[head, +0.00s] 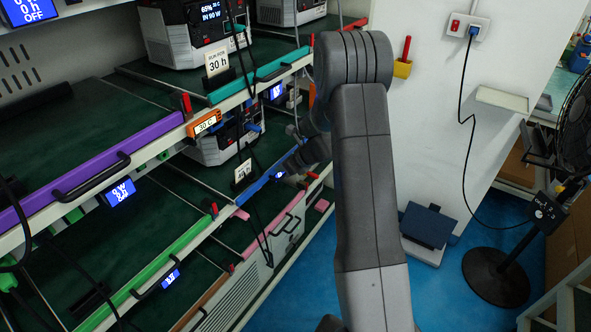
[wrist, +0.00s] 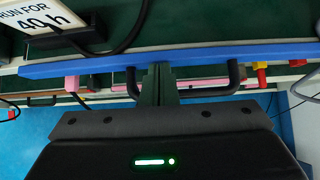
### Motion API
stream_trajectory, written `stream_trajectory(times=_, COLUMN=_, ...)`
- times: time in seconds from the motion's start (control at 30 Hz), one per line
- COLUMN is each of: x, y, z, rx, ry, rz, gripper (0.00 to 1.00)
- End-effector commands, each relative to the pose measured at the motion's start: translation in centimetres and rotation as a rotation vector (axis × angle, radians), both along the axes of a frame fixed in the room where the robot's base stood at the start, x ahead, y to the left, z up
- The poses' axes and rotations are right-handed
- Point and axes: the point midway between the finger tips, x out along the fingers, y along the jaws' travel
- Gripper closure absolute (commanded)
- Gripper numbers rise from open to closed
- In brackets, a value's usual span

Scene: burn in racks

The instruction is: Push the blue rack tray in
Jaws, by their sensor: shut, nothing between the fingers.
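The blue rack tray front (wrist: 215,55) runs across the upper part of the wrist view, with a dark green tray surface behind it. Its black handle (wrist: 234,78) hangs on the near side. My gripper (wrist: 160,72) is shut and empty, its fingertips at the blue front between the two ends of the handle. I cannot tell whether the tips touch it. In the head view the blue front (head: 258,187) shows on the middle level, partly hidden by my arm, with my gripper (head: 284,175) close to it.
A "RUN FOR 40 h" sign (wrist: 42,18) stands on the tray. In the head view, purple (head: 85,172), teal (head: 283,64), green (head: 150,268) and pink (head: 285,210) tray fronts lie around it. A fan (head: 500,270) stands at right on the blue floor.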

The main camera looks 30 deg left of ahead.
Motion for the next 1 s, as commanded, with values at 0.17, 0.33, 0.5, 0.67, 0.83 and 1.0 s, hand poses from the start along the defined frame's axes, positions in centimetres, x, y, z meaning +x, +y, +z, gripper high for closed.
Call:
stream_trajectory(times=0.17, x=0.0, y=2.1, z=0.0, rx=-0.002, ry=0.001, rz=0.001, gripper=1.00)
stream_trajectory(times=0.33, x=0.0, y=3.0, z=-0.1, rx=-0.002, ry=0.001, rz=0.000, gripper=1.00)
stream_trajectory(times=0.5, x=0.1, y=3.3, z=0.0, rx=0.001, ry=0.001, rz=-0.001, gripper=1.00)
stream_trajectory(times=0.67, x=0.1, y=3.4, z=0.1, rx=0.004, ry=-0.001, rz=-0.001, gripper=1.00)
stream_trajectory(times=0.83, x=0.2, y=3.5, z=0.3, rx=0.006, ry=-0.003, rz=-0.001, gripper=1.00)
stream_trajectory(times=1.0, x=0.6, y=2.3, z=1.8, rx=0.008, ry=-0.005, rz=-0.004, gripper=1.00)
